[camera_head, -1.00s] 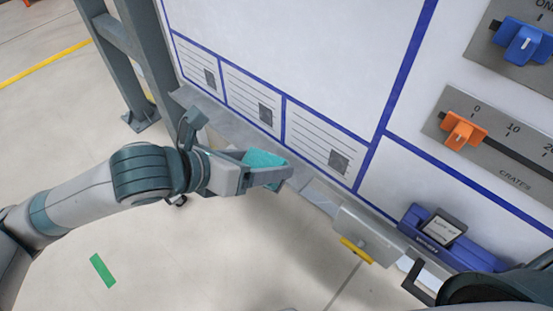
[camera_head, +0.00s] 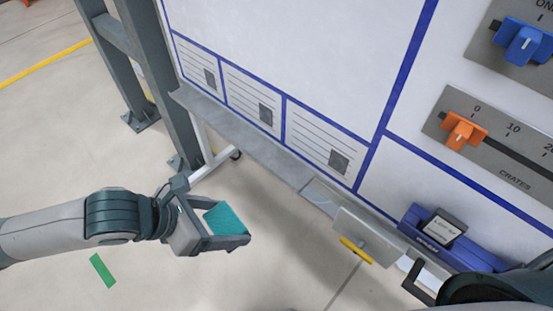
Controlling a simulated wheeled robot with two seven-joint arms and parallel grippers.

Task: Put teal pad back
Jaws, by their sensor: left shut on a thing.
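The teal pad (camera_head: 225,220) is a small flat block between the fingers of my left gripper (camera_head: 226,229). The gripper is shut on it and holds it in the air over the floor, to the left of and below the white board (camera_head: 300,60). The pad is clear of the grey ledge (camera_head: 250,140) that runs along the board's lower edge.
A blue holder (camera_head: 455,245) with a small card sits at the board's lower right. A grey plate with a yellow strip (camera_head: 355,249) is left of it. Orange (camera_head: 464,131) and blue (camera_head: 524,42) sliders are on the right. Grey posts (camera_head: 140,70) stand at left.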

